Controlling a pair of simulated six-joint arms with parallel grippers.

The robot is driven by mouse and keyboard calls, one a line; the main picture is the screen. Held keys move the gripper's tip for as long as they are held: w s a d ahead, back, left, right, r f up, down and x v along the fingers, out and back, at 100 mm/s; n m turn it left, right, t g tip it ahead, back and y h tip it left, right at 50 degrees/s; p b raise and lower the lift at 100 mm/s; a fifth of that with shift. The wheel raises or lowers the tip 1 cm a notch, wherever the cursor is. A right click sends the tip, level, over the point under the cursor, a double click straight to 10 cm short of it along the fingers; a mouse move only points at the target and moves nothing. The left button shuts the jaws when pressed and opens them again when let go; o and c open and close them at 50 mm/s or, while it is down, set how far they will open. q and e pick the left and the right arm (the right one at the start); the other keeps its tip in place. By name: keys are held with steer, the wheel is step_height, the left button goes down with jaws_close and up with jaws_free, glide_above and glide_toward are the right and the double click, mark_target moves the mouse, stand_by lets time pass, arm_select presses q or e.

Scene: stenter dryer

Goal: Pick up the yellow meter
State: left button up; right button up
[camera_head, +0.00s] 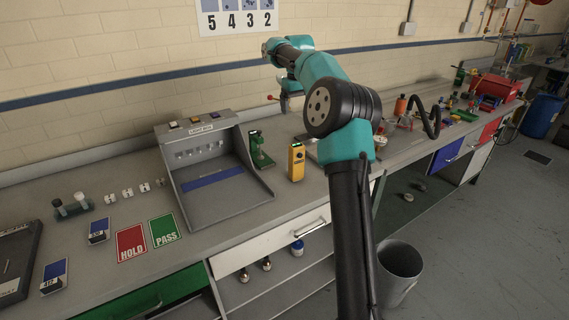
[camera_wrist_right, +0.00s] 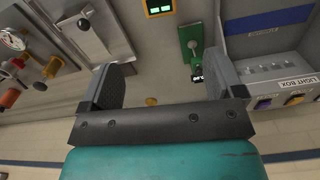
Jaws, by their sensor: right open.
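The yellow meter (camera_head: 296,162) stands upright on the bench, just right of the light box. In the right wrist view only part of the yellow meter (camera_wrist_right: 158,7) shows, at the top edge, with its lit green display. My right gripper (camera_head: 288,98) is above the bench, behind and above the meter in the head view. In the wrist view my right gripper (camera_wrist_right: 170,82) has its two fingers wide apart, with nothing between them but bare bench further off. The meter is beyond the fingertips, apart from them. My left gripper is not in view.
The light box (camera_head: 215,170) stands left of the meter, with a green device (camera_head: 260,150) between them. A metal plate fixture (camera_wrist_right: 92,32) and gauge (camera_wrist_right: 13,40) show in the wrist view. HOLD (camera_head: 131,243) and PASS (camera_head: 164,230) cards lie further left.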

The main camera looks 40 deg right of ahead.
mark_target(297, 145)
steer(key=shift+s, duration=0.1)
step_height(297, 145, down, 12)
steer(key=shift+f, duration=0.1)
stand_by(0.7)
steer(key=shift+s+a+f, duration=0.1)
steer(key=shift+s+f, duration=0.05)
steer(key=shift+f, duration=1.2)
steer(key=shift+s+a+f, duration=0.1)
steer(key=shift+f, duration=1.2)
steer(key=c, duration=1.3)
steer(key=shift+c, duration=0.2)
